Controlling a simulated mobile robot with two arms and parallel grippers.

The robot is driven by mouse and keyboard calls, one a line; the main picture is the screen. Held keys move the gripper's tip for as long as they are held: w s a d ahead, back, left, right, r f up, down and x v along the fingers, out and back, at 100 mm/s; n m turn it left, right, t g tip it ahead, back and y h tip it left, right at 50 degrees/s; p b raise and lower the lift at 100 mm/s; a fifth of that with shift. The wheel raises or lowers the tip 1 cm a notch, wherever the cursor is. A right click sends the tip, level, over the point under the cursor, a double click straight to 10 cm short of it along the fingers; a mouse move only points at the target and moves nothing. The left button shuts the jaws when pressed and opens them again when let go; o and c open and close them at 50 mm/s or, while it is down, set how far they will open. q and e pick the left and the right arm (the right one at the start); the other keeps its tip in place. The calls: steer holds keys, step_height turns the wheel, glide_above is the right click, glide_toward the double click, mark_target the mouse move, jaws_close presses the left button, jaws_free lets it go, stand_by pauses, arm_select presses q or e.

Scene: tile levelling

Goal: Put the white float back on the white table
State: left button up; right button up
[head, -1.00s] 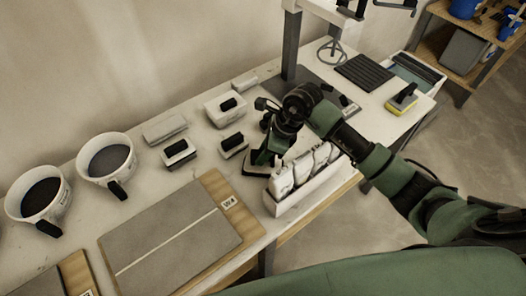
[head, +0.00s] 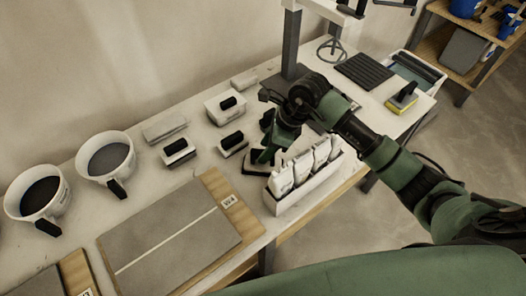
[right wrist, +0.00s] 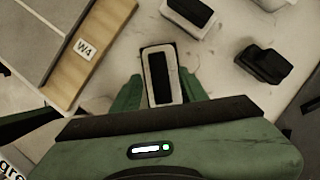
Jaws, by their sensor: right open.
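A white float with a dark handle and dark base (right wrist: 159,76) is between the fingers of my right gripper (right wrist: 160,92) in the right wrist view. In the head view this float (head: 253,163) appears to rest on the white table (head: 170,193), partly hidden by my right gripper (head: 268,150). The right gripper is open, with one finger on each side of the float. I cannot tell whether the fingers touch it. My left gripper is not in view.
Similar dark-handled blocks (head: 179,152) (head: 233,144) and a larger white one (head: 222,114) stand behind. A white box of packets (head: 305,194) is close to the right gripper. A W4-labelled board (head: 180,235) lies in front left; two buckets (head: 107,160) (head: 40,197) stand left.

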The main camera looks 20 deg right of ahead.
steer(key=b+v, duration=0.1)
steer(key=v, duration=0.8)
steer(key=shift+r, duration=0.3)
